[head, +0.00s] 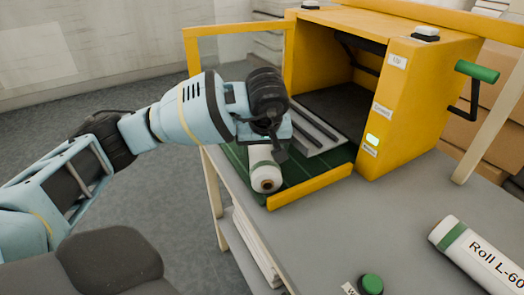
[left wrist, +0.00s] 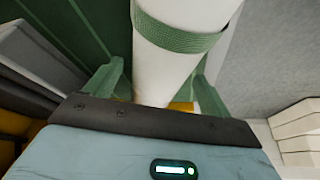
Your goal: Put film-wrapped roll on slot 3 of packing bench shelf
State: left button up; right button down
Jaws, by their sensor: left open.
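A white roll (head: 264,171) with a green band lies on the green bed (head: 318,178) in front of the yellow machine. My left gripper (head: 268,148) is over this roll and hides its far part. In the left wrist view the banded roll (left wrist: 172,65) runs between the two open green fingers, with one finger on each side. I cannot tell whether the fingers touch it, or whether film covers it. A second white roll (head: 476,254) with a green band and the text "Roll L-60" lies on the grey bench at the right. I cannot make out numbered shelf slots.
The yellow machine (head: 410,110) has an open front, labels and a green-handled lever (head: 477,72). A green button (head: 371,284) is at the bench's front. White sheets (head: 252,243) are stacked under the bench (head: 370,215), whose middle is clear. Cardboard boxes stand behind.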

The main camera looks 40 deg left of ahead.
pick_arm(q)
jog(key=p+v, duration=0.1)
jog(key=v, duration=0.9)
jog(key=shift+s+d+r, duration=0.1)
jog(key=shift+d+r, duration=0.05)
jog(key=shift+r, duration=0.15)
jog(key=shift+p, duration=0.3)
jog(key=c, duration=0.3)
jog(key=w+f+g+y+p, duration=0.1)
jog(key=w+f+p, duration=0.1)
jog(key=p, duration=0.7)
jog(key=shift+w+d+f+n, duration=0.1)
jog(key=shift+w+f+n, duration=0.1)
jog(key=shift+n, duration=0.1)
jog(key=shift+f+p, duration=0.25)
jog(key=shift+p, duration=0.3)
jog(key=shift+f, duration=0.35)
jog(key=shift+x, duration=1.15)
jog(key=shift+a+f, duration=0.3)
jog(key=x, duration=0.4)
jog(key=shift+a+f, duration=0.25)
jog(key=shift+a, duration=0.05)
pick_arm(e)
notch_tip(320, 180, up, 12)
jog(key=w+d+t, duration=0.1)
jog(key=w+d, duration=0.1)
jog(key=shift+f, duration=0.2)
